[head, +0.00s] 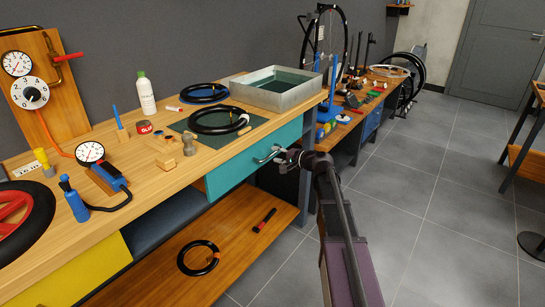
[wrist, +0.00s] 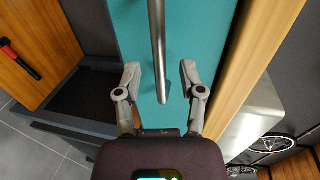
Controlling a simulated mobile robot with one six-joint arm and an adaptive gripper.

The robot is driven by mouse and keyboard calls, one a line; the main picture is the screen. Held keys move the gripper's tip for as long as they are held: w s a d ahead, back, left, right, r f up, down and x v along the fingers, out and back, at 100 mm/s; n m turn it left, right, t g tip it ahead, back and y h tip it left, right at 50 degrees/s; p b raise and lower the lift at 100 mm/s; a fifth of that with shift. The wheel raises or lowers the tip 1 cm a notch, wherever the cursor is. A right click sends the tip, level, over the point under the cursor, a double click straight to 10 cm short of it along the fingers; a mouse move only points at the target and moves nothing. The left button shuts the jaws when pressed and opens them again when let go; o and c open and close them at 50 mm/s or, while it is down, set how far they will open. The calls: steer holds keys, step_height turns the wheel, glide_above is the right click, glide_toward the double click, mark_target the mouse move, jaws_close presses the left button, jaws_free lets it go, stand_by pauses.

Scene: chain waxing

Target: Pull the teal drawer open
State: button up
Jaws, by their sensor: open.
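The teal drawer (head: 235,172) sits under the wooden bench top, its front looking about flush with the bench edge. It fills the middle of the wrist view (wrist: 200,30). Its metal bar handle (head: 268,154) sticks out from the front; in the wrist view the handle (wrist: 157,40) runs down from the top edge and ends near the fingers. My gripper (head: 284,158) is at the handle. In the wrist view my gripper (wrist: 160,70) is open, one finger on each side of the bar, with gaps on both sides. My gripper hides part of the handle's right end in the head view.
The bench top (head: 178,187) holds a metal tray (head: 275,90), black tyres, a white bottle (head: 146,95) and gauges. A wooden lower shelf (head: 165,265) lies below the drawer.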

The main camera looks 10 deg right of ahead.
steer(key=shift+x, duration=1.15)
jaws_close()
